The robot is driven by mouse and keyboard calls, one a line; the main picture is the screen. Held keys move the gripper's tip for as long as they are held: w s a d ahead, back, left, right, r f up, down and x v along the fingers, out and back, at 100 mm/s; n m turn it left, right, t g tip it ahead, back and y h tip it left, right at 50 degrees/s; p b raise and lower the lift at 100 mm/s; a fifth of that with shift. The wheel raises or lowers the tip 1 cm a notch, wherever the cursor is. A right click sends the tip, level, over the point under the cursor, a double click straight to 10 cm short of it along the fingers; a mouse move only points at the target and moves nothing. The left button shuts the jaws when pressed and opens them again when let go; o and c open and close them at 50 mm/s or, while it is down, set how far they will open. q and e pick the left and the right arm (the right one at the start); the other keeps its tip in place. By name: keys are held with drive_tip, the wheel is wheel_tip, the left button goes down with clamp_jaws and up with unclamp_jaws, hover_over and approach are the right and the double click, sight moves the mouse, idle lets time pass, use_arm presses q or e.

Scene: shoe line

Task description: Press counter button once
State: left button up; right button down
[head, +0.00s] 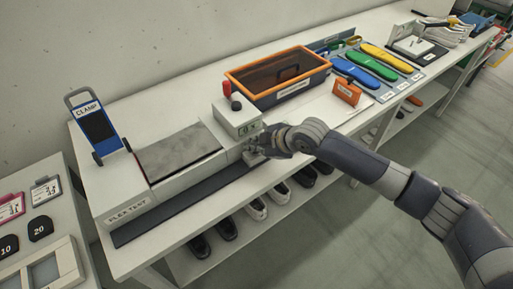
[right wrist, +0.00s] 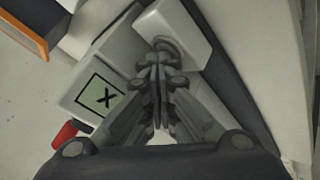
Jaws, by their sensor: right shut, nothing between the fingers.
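The flex test machine (head: 135,205) stands on the white bench, with a grey sheet on its top. At its right end is a pale control box (head: 236,117) with a small green display (head: 247,129); in the right wrist view the display (right wrist: 105,97) shows a dark X-like mark. My right gripper (head: 254,155) is shut and empty, low in front of the box. In the right wrist view its fingertips (right wrist: 160,48) are at a pale block with a round grey part (right wrist: 172,43), probably the button, partly hidden behind them. I cannot tell whether they touch. My left gripper is not in view.
A red knob (head: 227,89) stands up by the box. An orange-rimmed bin (head: 277,77) is behind it, and an orange block (head: 347,92) is to the right. A blue clamp stand (head: 95,124) is at left. Shoes (head: 257,207) sit on the shelf below.

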drive_tip(key=shift+w+a+r+p, duration=0.15)
drive_tip(key=shift+r+p, duration=0.2)
drive_tip(key=shift+r, duration=0.25)
drive_tip(key=shift+w+a+r+p, duration=0.15)
drive_tip(key=shift+r+p, duration=0.2)
drive_tip(key=shift+r, duration=0.2)
drive_tip(key=shift+d, duration=0.1)
wheel_tip(320, 180, up, 5)
drive_tip(key=p, duration=0.4)
drive_tip(key=shift+p, duration=0.3)
drive_tip(key=shift+f, duration=0.1)
